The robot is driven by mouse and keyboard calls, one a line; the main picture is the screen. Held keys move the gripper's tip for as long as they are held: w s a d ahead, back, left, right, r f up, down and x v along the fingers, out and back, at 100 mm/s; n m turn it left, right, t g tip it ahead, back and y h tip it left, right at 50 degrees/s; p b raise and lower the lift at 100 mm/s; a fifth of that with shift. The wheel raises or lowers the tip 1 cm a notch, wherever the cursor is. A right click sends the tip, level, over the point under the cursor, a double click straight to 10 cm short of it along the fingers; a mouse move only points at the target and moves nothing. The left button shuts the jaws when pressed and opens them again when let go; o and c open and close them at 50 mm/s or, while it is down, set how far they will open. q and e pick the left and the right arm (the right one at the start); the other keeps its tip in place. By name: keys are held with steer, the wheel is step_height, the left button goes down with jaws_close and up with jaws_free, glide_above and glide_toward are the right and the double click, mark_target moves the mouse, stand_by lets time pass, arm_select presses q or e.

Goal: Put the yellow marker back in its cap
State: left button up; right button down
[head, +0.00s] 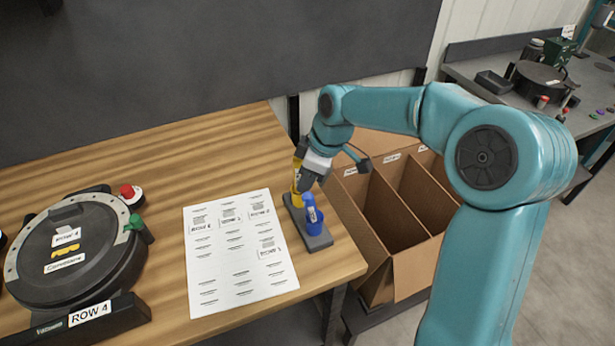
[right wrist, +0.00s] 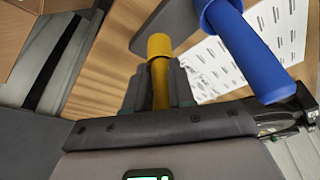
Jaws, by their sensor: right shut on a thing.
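My right gripper (head: 300,180) is shut on the yellow marker (right wrist: 160,82), which shows between the fingers in the right wrist view. The wider yellow cap (right wrist: 159,44) is in line with the marker's far end, at the grey holder (head: 318,241). The marker's end meets the cap in the picture; I cannot tell how deep it sits. A blue marker (head: 311,213) stands on the holder beside the yellow one, and it also shows large in the right wrist view (right wrist: 250,50). The gripper partly hides the yellow marker in the head view. My left gripper is not in view.
A printed sheet (head: 235,250) lies left of the holder. A round black seed meter (head: 75,285) with red and green knobs stands at the left. Open cardboard bins (head: 395,225) stand right of the table edge. A dark panel (head: 200,70) rises behind the table.

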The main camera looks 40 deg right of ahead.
steer(key=shift+f+b, duration=0.4)
steer(key=shift+f, duration=0.1)
stand_by(0.3)
steer(key=c, duration=0.9)
jaws_free()
steer(key=p+v, duration=0.1)
steer(key=v, duration=1.5)
steer(key=shift+r, duration=0.25)
steer(key=shift+s, duration=0.2)
